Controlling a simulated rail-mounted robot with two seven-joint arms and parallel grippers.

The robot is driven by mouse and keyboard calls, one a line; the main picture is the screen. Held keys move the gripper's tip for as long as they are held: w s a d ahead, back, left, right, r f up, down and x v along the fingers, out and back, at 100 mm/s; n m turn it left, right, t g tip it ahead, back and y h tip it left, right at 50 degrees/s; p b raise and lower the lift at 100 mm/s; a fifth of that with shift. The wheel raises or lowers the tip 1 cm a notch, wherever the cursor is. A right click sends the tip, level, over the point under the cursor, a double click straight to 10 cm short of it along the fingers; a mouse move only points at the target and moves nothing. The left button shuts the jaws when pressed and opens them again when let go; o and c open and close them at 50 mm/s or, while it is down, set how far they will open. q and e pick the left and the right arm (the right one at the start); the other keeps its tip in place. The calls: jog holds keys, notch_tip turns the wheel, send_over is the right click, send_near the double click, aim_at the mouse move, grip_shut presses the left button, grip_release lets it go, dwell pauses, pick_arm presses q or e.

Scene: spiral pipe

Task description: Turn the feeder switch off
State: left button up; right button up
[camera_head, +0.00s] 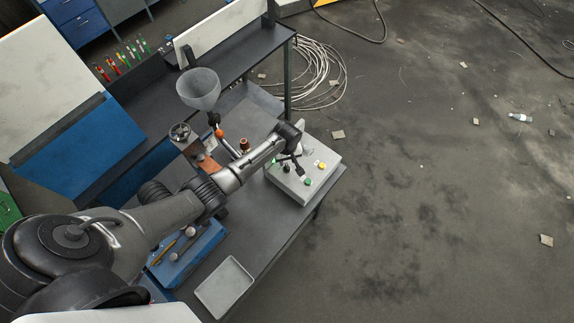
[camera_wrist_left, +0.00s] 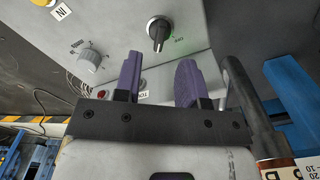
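A grey control box (camera_head: 305,186) stands on the near right end of the table. In the left wrist view its panel (camera_wrist_left: 205,25) carries a black rotary switch (camera_wrist_left: 158,30) with a small green mark and lettering beside it. In the head view my left gripper (camera_head: 297,170) is over the box. My right gripper is not in view.
Green and yellow buttons (camera_head: 308,181) are on the box. A grey funnel (camera_head: 198,88) stands behind my left arm. An empty grey tray (camera_head: 224,287) and a blue tool holder (camera_head: 187,255) lie nearer. Open floor is to the right.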

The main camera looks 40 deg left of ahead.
aim_at(287, 166)
pick_arm(q)
jog(key=shift+f+b, duration=0.5)
jog(key=shift+f, duration=2.15)
grip_shut()
